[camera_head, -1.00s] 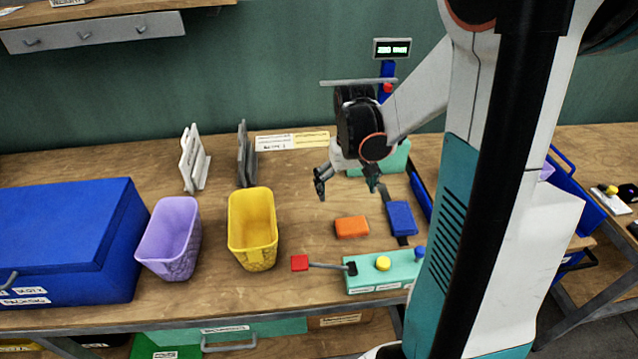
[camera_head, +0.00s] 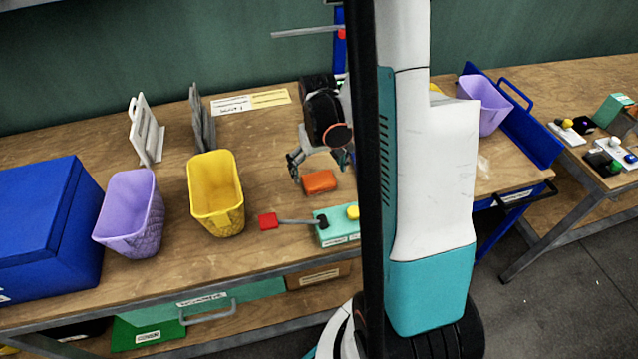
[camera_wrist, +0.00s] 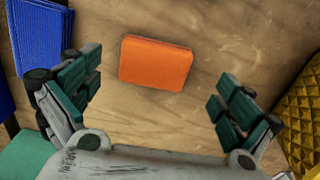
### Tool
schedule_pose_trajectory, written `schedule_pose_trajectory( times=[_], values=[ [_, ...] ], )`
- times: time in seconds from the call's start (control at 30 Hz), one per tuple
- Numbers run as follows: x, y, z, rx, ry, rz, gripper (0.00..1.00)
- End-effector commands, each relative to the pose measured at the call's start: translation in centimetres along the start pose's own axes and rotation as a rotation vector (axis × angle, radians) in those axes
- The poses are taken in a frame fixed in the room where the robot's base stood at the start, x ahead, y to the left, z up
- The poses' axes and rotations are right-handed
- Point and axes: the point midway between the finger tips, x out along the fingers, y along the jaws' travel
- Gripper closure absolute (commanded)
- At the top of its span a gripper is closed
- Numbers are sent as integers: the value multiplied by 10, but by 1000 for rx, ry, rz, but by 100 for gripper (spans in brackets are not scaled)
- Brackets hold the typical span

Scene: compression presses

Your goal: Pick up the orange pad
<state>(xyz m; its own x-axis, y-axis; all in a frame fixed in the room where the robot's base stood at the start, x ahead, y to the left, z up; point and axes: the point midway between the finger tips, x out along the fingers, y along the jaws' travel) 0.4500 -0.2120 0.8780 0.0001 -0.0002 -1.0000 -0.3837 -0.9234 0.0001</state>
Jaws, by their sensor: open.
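The orange pad (camera_head: 319,182) lies flat on the wooden bench, behind the teal control box. In the wrist view the orange pad (camera_wrist: 156,64) lies ahead of and between the spread fingers, nearer the left finger, with bare wood around it. My gripper (camera_head: 322,160) hangs close to the pad in the head view; its right side is partly hidden by my own column. In the wrist view my gripper (camera_wrist: 160,96) is open and empty, its two fingers wide apart and not touching the pad.
A teal control box (camera_head: 335,226) with a red-tipped lever (camera_head: 269,221) stands in front of the pad. A yellow bin (camera_head: 216,195) and a purple bin (camera_head: 130,215) stand to the left. A blue pad (camera_wrist: 38,38) lies left of the pad in the wrist view.

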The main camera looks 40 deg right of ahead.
Motion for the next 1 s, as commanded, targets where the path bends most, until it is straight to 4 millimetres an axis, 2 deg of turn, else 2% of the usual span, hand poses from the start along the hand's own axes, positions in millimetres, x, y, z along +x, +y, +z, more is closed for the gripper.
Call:
schedule_pose_trajectory(
  times=[0.03,0.23,0.53,0.6,0.77,1.0],
  values=[
    [10,2,-2,1,0,0,2],
    [39,5,-4,1,0,0,2],
    [43,5,-3,0,0,0,2],
    [43,5,-3,0,0,0,17],
    [43,5,-3,0,0,0,38],
    [43,5,-3,0,0,0,38]
  ],
)
